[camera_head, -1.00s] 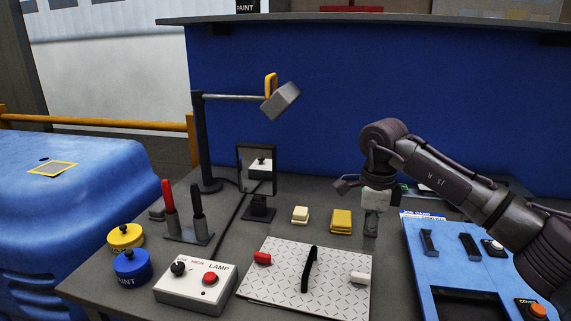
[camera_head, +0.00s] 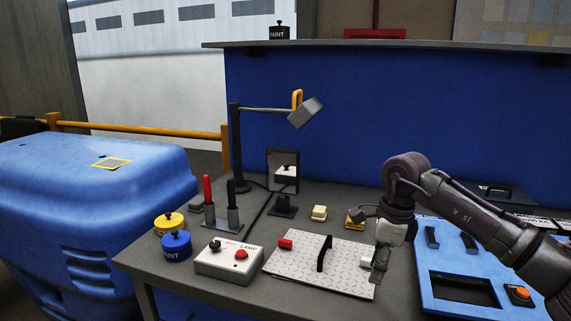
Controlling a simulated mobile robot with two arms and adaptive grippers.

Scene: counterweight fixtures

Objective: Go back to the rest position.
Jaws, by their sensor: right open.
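My right gripper (camera_head: 380,262) hangs from my right arm, which comes in from the right. It is open, with nothing seen between its fingers, above the right edge of the diamond-plate board (camera_head: 300,272). The board carries a red block (camera_head: 285,244), a black upright handle (camera_head: 323,253) and a white block (camera_head: 367,258), which is close beside the gripper in the picture. My left gripper is not in view.
The lamp control box (camera_head: 228,261), blue pot (camera_head: 176,247), yellow pot (camera_head: 169,223) and a lamp on a post (camera_head: 236,150) stand on the left. A small mirror (camera_head: 283,170) stands mid-table. A blue panel (camera_head: 440,290) lies right, under my arm. A blue wall (camera_head: 330,155) closes the back.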

